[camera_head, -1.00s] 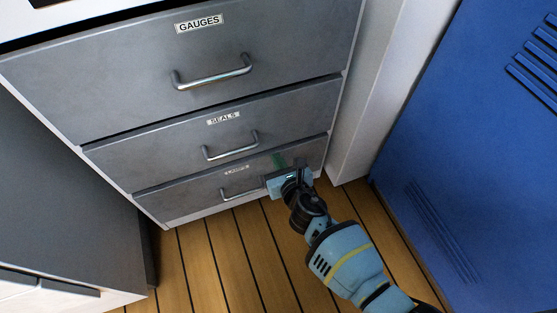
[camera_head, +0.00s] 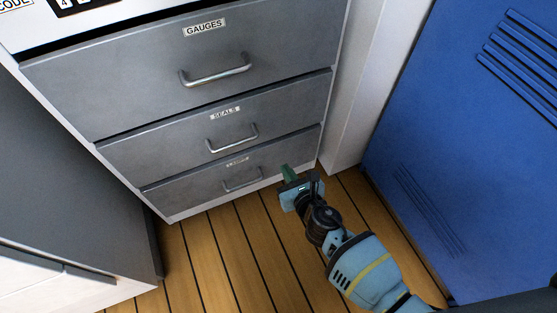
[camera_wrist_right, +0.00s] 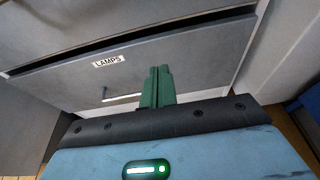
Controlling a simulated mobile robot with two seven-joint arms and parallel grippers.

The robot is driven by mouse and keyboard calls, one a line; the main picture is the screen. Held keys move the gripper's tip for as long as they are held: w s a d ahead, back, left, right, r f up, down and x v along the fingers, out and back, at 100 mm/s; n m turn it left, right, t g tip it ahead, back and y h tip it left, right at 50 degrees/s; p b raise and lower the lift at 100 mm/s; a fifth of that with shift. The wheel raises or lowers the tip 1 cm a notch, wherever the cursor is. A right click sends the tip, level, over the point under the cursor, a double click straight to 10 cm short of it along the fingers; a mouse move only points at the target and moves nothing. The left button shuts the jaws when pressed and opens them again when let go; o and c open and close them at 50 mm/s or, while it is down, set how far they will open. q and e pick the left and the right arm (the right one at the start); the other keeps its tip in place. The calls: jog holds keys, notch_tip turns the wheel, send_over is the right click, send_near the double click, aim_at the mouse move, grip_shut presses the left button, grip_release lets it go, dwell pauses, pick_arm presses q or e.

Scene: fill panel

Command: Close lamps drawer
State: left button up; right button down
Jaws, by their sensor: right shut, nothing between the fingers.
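The lamps drawer (camera_head: 265,168) is the lowest grey drawer of the cabinet, and its front looks nearly flush in the head view. In the right wrist view, the lamps drawer (camera_wrist_right: 190,62) shows its LAMPS label and a dark gap along its top edge. Its bar handle (camera_head: 243,180) is below the label; the handle (camera_wrist_right: 120,97) is partly hidden by the fingers in the wrist view. My right gripper (camera_head: 288,172) is shut and empty, its green fingers (camera_wrist_right: 158,86) together in front of the drawer's right part. Whether they touch the front I cannot tell. My left gripper is not in view.
The seals drawer (camera_head: 180,143) and gauges drawer (camera_head: 130,80) are above. A blue locker (camera_head: 450,130) stands at the right, and a grey cabinet (camera_head: 60,190) at the left. Bare wooden floor (camera_head: 225,250) lies in front.

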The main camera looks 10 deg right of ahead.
jog(key=p+v, duration=0.1)
jog(key=v, duration=0.4)
jog(key=shift+s+d+r, duration=0.1)
jog(key=shift+s+d, duration=0.05)
jog(key=shift+s, duration=0.2)
